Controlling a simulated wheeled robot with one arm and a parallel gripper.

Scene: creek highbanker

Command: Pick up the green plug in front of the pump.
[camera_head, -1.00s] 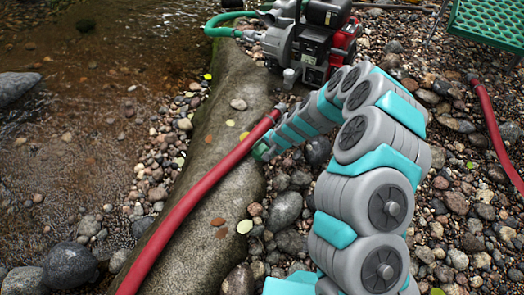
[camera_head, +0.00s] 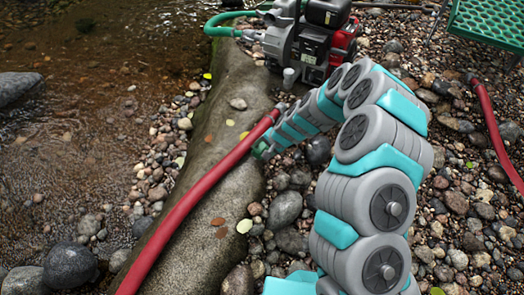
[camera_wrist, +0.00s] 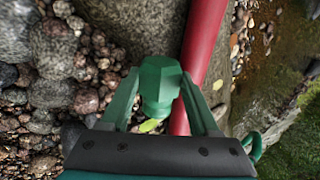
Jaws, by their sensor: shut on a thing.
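The green plug (camera_wrist: 160,88) is a faceted piece between the two green fingers of my gripper (camera_wrist: 158,80) in the wrist view. My gripper is shut on it. In the head view my gripper (camera_head: 262,149) is a small green shape beside the red hose, low over the rock's right edge, and the plug cannot be made out there. The pump (camera_head: 312,38), grey, black and red, stands on the gravel beyond my gripper. I cannot tell whether the plug touches the ground.
A red hose (camera_head: 190,207) runs along the long rock (camera_head: 222,132) close beside my gripper; it also shows in the wrist view (camera_wrist: 201,45). Creek water (camera_head: 70,130) lies at left. A second red hose (camera_head: 492,130) and a green perforated stand (camera_head: 488,22) are at right.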

